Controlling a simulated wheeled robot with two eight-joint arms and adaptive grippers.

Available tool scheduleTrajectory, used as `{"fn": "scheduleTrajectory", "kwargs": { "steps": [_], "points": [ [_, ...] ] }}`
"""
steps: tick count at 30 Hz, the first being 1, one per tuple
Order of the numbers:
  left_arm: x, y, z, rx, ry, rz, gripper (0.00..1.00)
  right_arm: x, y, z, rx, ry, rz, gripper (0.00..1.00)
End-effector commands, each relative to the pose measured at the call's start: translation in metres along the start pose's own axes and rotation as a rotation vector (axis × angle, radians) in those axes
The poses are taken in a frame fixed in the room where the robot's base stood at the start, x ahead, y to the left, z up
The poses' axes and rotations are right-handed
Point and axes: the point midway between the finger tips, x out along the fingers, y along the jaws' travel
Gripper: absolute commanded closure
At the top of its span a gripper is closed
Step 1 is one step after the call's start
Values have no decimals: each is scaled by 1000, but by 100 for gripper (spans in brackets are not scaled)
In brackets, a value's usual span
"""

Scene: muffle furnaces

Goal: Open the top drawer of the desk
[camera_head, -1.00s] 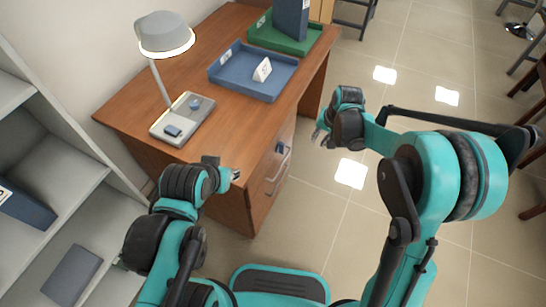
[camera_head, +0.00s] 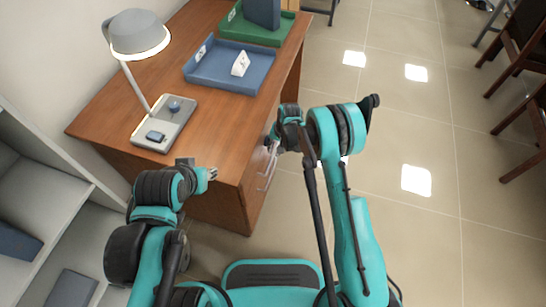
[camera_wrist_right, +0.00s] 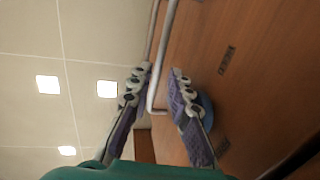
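The wooden desk (camera_head: 170,75) stands at the left centre, its drawer front facing right. A pale bar handle (camera_head: 266,168) shows on that front. In the right wrist view the handle (camera_wrist_right: 165,45) runs up from between the two fingers. My right gripper (camera_wrist_right: 157,82) is open, one finger on each side of the handle's end; I see no clear contact. In the head view the right gripper (camera_head: 270,137) is at the desk's front edge, mostly hidden by its wrist. My left gripper (camera_head: 213,174) hovers by the desk's near corner; its finger gap is unclear. The drawer looks closed.
A lamp (camera_head: 139,35), a blue tray (camera_head: 220,85) and a green tray (camera_head: 238,30) stand on the desktop. Shelves (camera_head: 50,170) are at the left. Chairs (camera_head: 525,40) are at the right. The tiled floor (camera_head: 430,130) between is clear.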

Motion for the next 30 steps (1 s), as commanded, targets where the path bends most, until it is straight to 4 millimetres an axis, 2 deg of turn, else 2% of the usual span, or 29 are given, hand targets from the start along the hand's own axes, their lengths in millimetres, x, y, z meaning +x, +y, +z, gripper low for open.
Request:
{"fn": "scheduleTrajectory", "kwargs": {
  "steps": [1,3,9,18,21,30],
  "points": [
    [5,0,4,0,0,0,66,13,1,0,-1,0,0,81],
    [8,0,6,0,0,0,66,23,1,0,-1,0,0,81],
    [12,0,8,0,0,0,66,38,0,0,0,0,0,81],
    [12,0,8,0,0,0,66,40,0,0,0,0,0,81],
    [12,0,8,0,0,0,66,40,0,0,0,0,0,100],
    [12,0,8,0,0,0,66,39,2,-2,1,0,0,100]
  ]
}}
